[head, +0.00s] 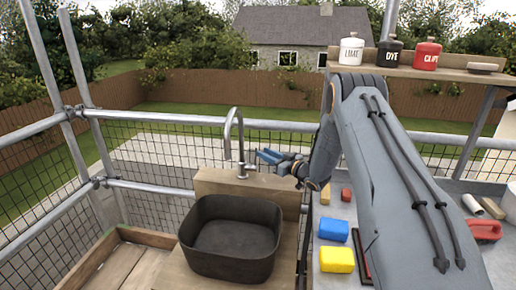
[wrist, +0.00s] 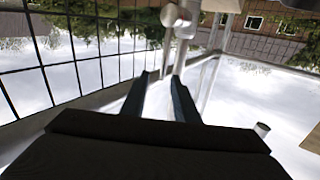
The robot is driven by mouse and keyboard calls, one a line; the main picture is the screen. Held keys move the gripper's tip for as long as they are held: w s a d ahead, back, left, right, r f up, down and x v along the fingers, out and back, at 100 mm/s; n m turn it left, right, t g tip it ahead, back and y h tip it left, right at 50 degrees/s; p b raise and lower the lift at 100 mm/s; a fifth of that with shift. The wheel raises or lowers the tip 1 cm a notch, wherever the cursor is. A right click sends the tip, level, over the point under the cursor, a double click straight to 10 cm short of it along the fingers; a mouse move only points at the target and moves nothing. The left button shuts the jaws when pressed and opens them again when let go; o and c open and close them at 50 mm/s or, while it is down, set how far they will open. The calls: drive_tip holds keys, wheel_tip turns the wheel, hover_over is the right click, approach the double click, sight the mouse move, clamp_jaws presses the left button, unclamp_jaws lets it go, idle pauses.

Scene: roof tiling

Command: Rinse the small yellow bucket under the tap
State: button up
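The tap (head: 228,135) is a curved metal spout on a wooden block behind a dark basin (head: 190,250). No water shows at its spout. My gripper (head: 263,155) is beside the tap's stem, to its right, with its blue fingers pointing left toward it. In the wrist view the two fingers (wrist: 160,78) are apart with nothing visible between them, and a pale metal part, perhaps of the tap (wrist: 180,20), is beyond the tips. A yellow block-like thing (head: 337,260) lies on the grey surface at the right; I cannot tell whether it is the bucket.
A blue block-like thing (head: 333,231) lies behind the yellow one, with small red and tan pieces beyond. A red item (head: 484,230) is at far right. Lime (head: 351,51), dye (head: 389,53) and red (head: 426,56) pots stand on a shelf. Metal rails (head: 150,117) run behind the basin.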

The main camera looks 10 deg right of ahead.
drive_tip(key=p, duration=0.1)
hover_over(256, 165)
drive_tip(key=shift+w, duration=0.1)
clamp_jaws()
drive_tip(key=shift+d, duration=0.1)
idle(1.4)
